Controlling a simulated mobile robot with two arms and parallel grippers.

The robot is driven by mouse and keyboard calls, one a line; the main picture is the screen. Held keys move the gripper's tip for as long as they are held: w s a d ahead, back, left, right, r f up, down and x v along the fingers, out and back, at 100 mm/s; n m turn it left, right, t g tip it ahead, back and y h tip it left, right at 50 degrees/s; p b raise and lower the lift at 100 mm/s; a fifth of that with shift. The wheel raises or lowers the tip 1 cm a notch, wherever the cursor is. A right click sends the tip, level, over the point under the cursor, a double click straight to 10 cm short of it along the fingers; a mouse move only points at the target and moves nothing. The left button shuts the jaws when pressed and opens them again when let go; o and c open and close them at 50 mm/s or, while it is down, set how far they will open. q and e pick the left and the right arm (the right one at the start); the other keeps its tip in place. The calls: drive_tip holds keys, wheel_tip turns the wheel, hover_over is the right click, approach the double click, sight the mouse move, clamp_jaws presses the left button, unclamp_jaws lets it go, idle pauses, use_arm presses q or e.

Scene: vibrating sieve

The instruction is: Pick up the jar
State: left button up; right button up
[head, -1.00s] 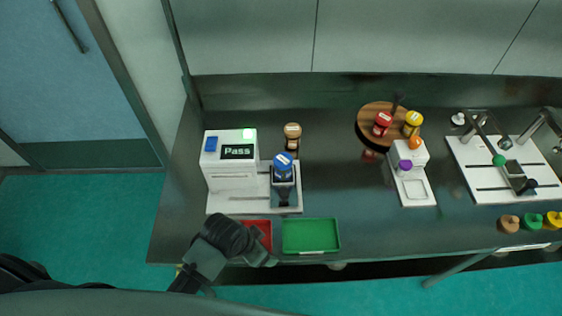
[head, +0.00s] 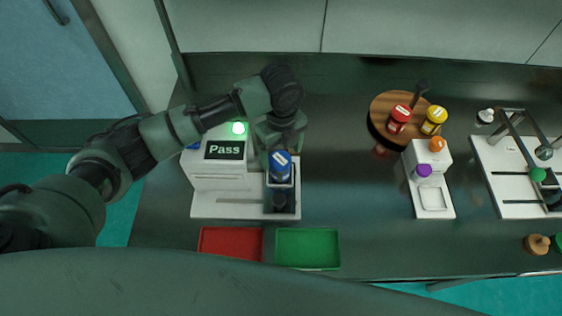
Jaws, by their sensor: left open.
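A jar with a blue lid (head: 280,162) stands upright in the dark holder of the white vibrating sieve machine (head: 232,204), whose screen reads "Pass" beside a lit green lamp. My left gripper (head: 281,146) is open just behind the blue lid, pointing down from the wrist above it. I cannot tell whether its fingers touch the jar. The brown-lidded jar that stood behind the machine is hidden by my left arm and gripper. My right gripper is not in view.
A red tray (head: 230,243) and a green tray (head: 308,249) lie empty in front. To the right are a round wooden stand (head: 382,104) with red (head: 398,118) and yellow (head: 434,119) jars, a white scale (head: 433,197) and a white rack (head: 500,180). The counter between is clear.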

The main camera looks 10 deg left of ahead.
sight(280, 159)
use_arm(q)
drive_tip(key=f, duration=0.1)
drive_tip(key=f+p, duration=0.1)
drive_tip(key=shift+s+a+f, duration=0.1)
drive_tip(key=shift+s+f, duration=0.1)
drive_tip(key=shift+f, duration=0.2)
drive_tip(key=f, duration=0.3)
drive_tip(key=shift+w+a+f+p, duration=0.1)
drive_tip(key=shift+w+f+p, duration=0.1)
drive_tip(key=shift+f+p, duration=0.2)
drive_tip(key=shift+f, duration=0.3)
drive_tip(key=shift+r, duration=0.1)
drive_tip(key=c, duration=1.7)
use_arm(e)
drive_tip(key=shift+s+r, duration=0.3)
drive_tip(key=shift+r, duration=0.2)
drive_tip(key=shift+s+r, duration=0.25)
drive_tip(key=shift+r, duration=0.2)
